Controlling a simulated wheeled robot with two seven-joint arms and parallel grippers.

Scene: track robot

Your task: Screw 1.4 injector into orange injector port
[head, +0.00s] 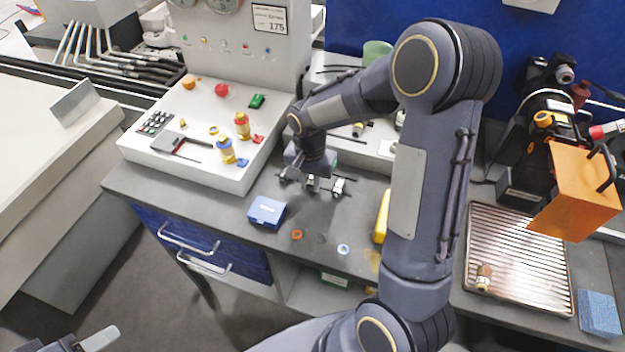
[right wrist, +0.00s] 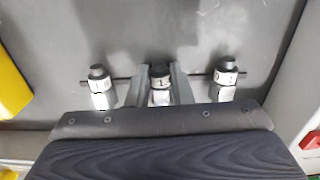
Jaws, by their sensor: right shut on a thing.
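My right gripper (head: 312,180) reaches down to a row of three white-and-dark injectors on the grey bench. In the right wrist view its fingers (right wrist: 161,85) are shut on the middle injector (right wrist: 160,95), whose label seems to start with 1. One injector stands on each side of it, left (right wrist: 100,88) and right (right wrist: 226,80); their labels are not fully readable. An orange ring (head: 297,235), which may be the orange port, lies near the bench's front edge, with a blue-and-white ring (head: 343,249) to its right. My left gripper (head: 90,342) is partly in view at bottom left.
A blue box (head: 266,211) sits left of the orange ring. A white control panel (head: 190,165) with knobs stands behind left. A yellow object (head: 381,217) is partly behind my right arm. A metal grill tray (head: 510,250) and an orange box (head: 575,190) are at right.

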